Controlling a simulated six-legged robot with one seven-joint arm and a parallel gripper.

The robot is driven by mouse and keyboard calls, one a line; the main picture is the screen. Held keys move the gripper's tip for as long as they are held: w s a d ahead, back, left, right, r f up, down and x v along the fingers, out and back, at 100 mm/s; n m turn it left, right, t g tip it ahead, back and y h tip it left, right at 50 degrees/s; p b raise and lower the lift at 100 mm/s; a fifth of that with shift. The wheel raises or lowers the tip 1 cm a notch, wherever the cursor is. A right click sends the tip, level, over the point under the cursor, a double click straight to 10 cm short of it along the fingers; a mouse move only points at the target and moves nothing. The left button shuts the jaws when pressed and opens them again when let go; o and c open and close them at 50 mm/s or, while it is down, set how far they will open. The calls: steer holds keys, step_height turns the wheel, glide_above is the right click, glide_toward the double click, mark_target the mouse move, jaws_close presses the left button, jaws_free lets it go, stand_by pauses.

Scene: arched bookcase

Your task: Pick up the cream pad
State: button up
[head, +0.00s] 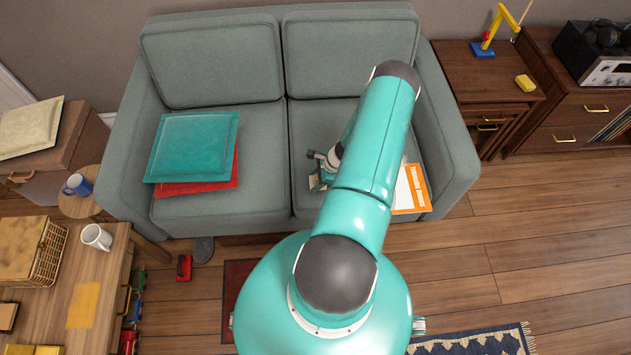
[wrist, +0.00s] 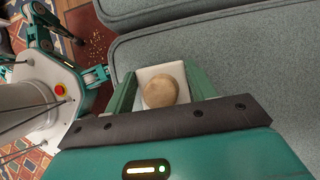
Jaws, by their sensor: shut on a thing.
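In the wrist view, a cream pad (wrist: 143,76) with rounded corners and a round tan knob or disc on it sits between the two green fingers. My gripper (wrist: 161,86) is shut on it, with a finger along each side. The grey sofa (wrist: 225,55) lies behind and below it.
A teal cushion (head: 193,147) lies on a red one (head: 215,180) at the sofa's left. An orange and white magazine (head: 411,188) lies at its right. A wooden table (head: 100,275) with a white mug (head: 97,237) stands at left. Wooden floor (head: 540,235) at right is clear.

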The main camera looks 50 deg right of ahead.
steer(key=s+a+r, duration=0.9)
steer(key=a+r, duration=0.1)
steer(key=r, duration=0.1)
steer(key=shift+s+a+r, duration=0.2)
steer(key=shift+r, duration=0.05)
